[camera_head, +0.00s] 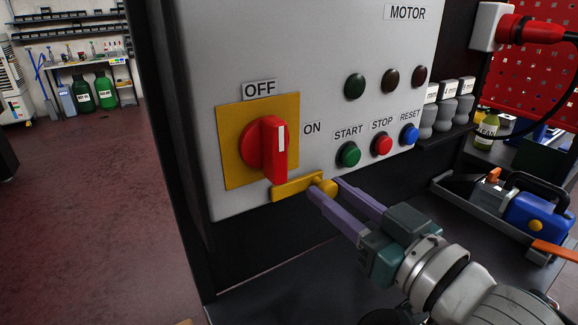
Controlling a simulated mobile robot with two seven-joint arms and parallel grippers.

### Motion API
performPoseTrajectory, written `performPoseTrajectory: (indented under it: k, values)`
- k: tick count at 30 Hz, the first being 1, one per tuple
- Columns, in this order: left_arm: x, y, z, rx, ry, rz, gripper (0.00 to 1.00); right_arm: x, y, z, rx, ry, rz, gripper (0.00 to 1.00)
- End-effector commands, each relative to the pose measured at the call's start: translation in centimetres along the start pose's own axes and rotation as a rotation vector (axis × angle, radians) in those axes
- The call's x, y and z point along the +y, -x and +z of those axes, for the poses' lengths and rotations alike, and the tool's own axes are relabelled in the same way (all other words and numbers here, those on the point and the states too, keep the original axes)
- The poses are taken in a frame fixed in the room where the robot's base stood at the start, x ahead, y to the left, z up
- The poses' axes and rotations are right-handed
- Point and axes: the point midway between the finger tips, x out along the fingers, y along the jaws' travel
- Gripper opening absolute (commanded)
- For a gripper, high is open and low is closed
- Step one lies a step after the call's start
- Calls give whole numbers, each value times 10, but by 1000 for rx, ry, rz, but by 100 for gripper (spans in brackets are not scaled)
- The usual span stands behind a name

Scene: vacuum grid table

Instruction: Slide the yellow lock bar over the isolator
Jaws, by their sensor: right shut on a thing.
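The isolator (265,146) is a red rotary handle on a yellow square plate (232,163), mounted on the grey panel (310,70). Its handle stands upright, with a white mark near the top, below the OFF label (259,88). The yellow lock bar (295,187) lies at the plate's lower right, just below the handle's lower end. Its round yellow knob (328,187) is at its right end. My right gripper (323,187) comes from the lower right, its purple fingers shut on the knob. My left gripper is not in view.
Green START (348,154), red STOP (381,144) and blue RESET (409,134) buttons sit right of the isolator, above my right gripper. A tray with a blue pump-like unit (538,218) stands at right. Open floor (90,220) lies at left.

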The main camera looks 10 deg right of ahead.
Motion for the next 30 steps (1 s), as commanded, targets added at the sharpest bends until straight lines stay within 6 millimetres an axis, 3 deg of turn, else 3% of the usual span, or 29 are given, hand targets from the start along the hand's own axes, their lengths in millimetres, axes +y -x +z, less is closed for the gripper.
performPoseTrajectory:
  k: [20,27,30]
  values:
    - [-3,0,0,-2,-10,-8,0,-2,0,0,0,-1,0,0]
    - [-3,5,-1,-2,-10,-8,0,-37,0,0,-1,-5,0,0]
    - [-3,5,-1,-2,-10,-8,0,-43,0,0,-1,-2,0,0]
